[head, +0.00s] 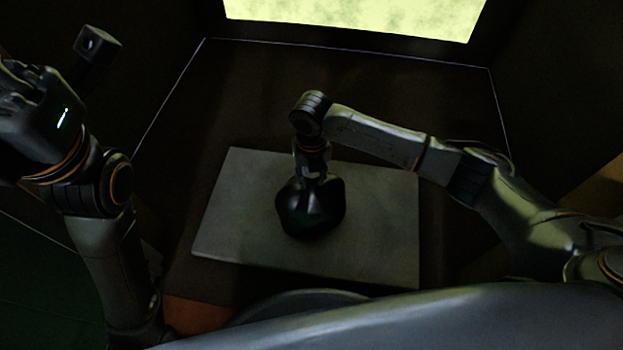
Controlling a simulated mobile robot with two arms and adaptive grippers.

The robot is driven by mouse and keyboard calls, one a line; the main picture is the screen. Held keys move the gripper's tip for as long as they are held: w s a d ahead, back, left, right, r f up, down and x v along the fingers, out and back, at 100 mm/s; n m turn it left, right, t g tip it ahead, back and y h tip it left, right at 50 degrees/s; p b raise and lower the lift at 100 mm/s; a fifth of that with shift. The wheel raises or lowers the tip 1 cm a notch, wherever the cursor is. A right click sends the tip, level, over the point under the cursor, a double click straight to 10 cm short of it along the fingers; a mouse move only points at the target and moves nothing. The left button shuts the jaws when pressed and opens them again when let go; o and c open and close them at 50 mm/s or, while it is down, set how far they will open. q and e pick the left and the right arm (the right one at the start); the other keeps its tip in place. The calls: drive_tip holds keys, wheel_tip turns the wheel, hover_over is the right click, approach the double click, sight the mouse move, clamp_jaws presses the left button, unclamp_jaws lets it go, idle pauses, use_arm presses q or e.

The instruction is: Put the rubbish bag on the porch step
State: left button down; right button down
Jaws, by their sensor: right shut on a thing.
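The rubbish bag (311,212) is black and shiny, with a narrow neck at its top. It is over the middle of a pale grey slab, the porch step (385,235). I cannot tell whether its underside touches the slab. My right gripper (312,176) points down and is shut on the bag's neck. The bag is upright below it. My left arm is raised at the left edge of the head view. Its end is dark and partly cut off, so its jaws cannot be made out.
A dark brown floor (270,95) surrounds the slab, with thin pale lines along its edges. A bright yellow-green panel (355,15) is at the top. A green surface (45,285) lies at the lower left. The slab is bare around the bag. The scene is dim.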

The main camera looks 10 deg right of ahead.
drive_tip(key=shift+w+r, duration=0.1)
drive_tip(key=c, duration=1)
unclamp_jaws()
drive_tip(key=shift+o, duration=0.2)
